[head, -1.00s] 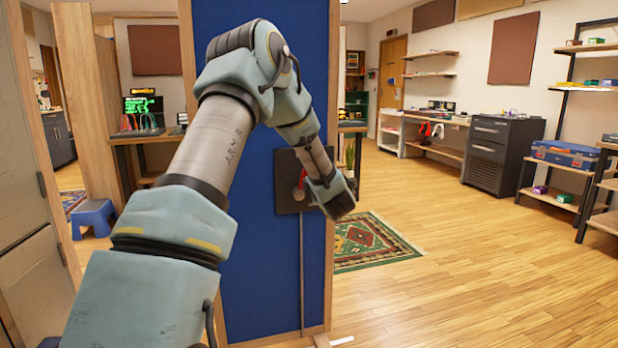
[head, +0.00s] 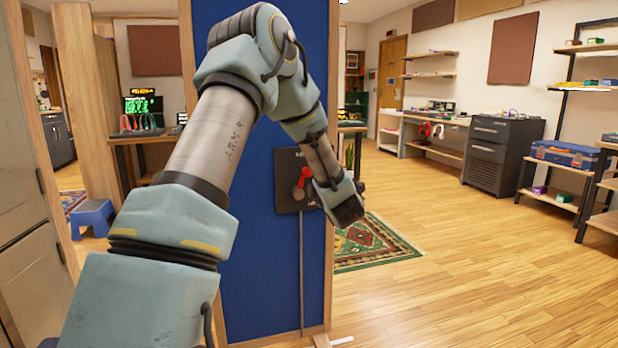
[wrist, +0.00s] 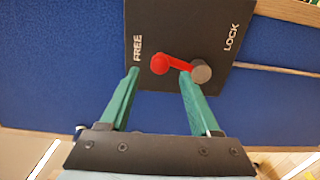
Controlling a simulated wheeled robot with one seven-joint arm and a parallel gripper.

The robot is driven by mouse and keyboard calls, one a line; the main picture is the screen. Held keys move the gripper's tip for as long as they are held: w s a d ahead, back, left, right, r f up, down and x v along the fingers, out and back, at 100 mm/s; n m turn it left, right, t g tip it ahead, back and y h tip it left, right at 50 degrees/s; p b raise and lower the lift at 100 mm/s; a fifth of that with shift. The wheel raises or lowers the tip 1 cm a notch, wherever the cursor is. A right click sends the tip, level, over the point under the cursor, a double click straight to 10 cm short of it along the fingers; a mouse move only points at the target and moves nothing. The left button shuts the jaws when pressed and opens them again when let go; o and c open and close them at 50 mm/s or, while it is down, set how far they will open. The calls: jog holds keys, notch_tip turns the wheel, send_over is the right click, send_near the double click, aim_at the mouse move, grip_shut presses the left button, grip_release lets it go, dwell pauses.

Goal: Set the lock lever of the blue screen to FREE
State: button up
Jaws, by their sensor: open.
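The blue screen (head: 262,250) stands upright ahead and carries a dark plate (head: 287,160). In the wrist view the plate (wrist: 180,20) is marked FREE on the left and LOCK on the right. The red lock lever (wrist: 176,63) has a rounded red end nearer FREE and a grey round knob (wrist: 202,72) nearer LOCK; it also shows in the head view (head: 304,176). My gripper (wrist: 159,72) is open at the plate. In the wrist view its right fingertip overlaps the lever beside the grey knob, and its left fingertip is by FREE. Contact cannot be told.
A patterned rug (head: 375,248) lies behind the screen to the right, with open wooden floor (head: 470,270) beyond. A blue stool (head: 93,216) stands at left. A dark cabinet (head: 500,150) and shelves stand at the far right.

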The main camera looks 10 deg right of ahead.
jog(key=s, duration=0.6)
jog(key=shift+s+d, duration=0.15)
jog(key=shift+d, duration=0.2)
jog(key=s+a+f+m+g+h, duration=0.5)
jog(key=s+a+f+m+g, duration=0.3)
jog(key=m, duration=0.6)
jog(key=s+a+f+m+g+y, duration=0.1)
jog(key=s+a+m+g+y, duration=0.2)
jog(key=s+a+m+g, duration=0.9)
jog(key=s+a+r+n+t+p, duration=0.1)
jog(key=s+r+n+t+p, duration=0.1)
jog(key=r+p, duration=0.6)
jog(key=s+a+r+n+t+p, duration=0.1)
jog(key=s+r+n+p, duration=0.1)
jog(key=r+p, duration=0.7)
jog(key=shift+s+a+r+n+t+p, duration=0.15)
jog(key=shift+s+r+n+t+p, duration=0.2)
jog(key=shift+n, duration=0.25)
